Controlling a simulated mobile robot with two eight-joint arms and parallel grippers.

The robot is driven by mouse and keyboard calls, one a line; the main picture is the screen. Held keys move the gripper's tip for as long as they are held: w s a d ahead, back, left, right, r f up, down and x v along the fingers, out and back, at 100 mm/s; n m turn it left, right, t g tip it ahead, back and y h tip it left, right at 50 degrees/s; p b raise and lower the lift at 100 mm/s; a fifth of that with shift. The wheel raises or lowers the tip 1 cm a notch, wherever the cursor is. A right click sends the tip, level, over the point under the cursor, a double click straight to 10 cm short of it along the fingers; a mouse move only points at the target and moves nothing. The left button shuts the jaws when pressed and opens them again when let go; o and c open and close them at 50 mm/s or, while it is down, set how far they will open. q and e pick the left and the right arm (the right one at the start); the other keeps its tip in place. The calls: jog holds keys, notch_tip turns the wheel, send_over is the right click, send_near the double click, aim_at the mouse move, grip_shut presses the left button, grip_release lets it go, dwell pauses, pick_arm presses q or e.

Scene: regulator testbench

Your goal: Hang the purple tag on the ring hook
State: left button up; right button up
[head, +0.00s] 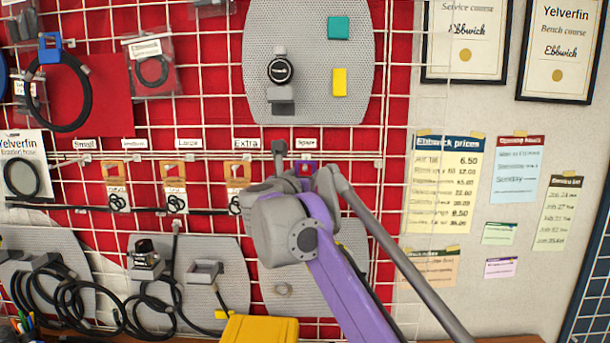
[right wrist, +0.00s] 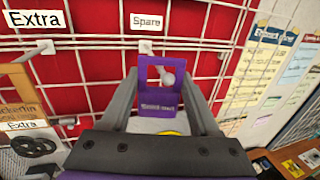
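The purple tag (right wrist: 160,102) is upright below the Spare label in the right wrist view, its square window facing me. A pale round hook end (right wrist: 168,79) shows in that window; whether the tag's weight rests on it I cannot tell. In the head view the tag (head: 305,166) shows only partly, behind my right gripper. My right gripper (right wrist: 160,72) points at the board with its fingers apart, one on each side of the tag. Gaps show between the fingers and the tag's lower edges. My left gripper is in neither view.
Several orange tags (head: 174,172) hang on hooks to the left, under size labels. A white wire grid (head: 388,200) covers the red board. A yellow box (head: 262,329) stands below. Grey panels with cables (head: 60,285) are at lower left. Price sheets (head: 443,185) are on the right.

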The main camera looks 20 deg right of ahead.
jog(key=o, duration=0.5)
jog(key=shift+s+a, duration=0.1)
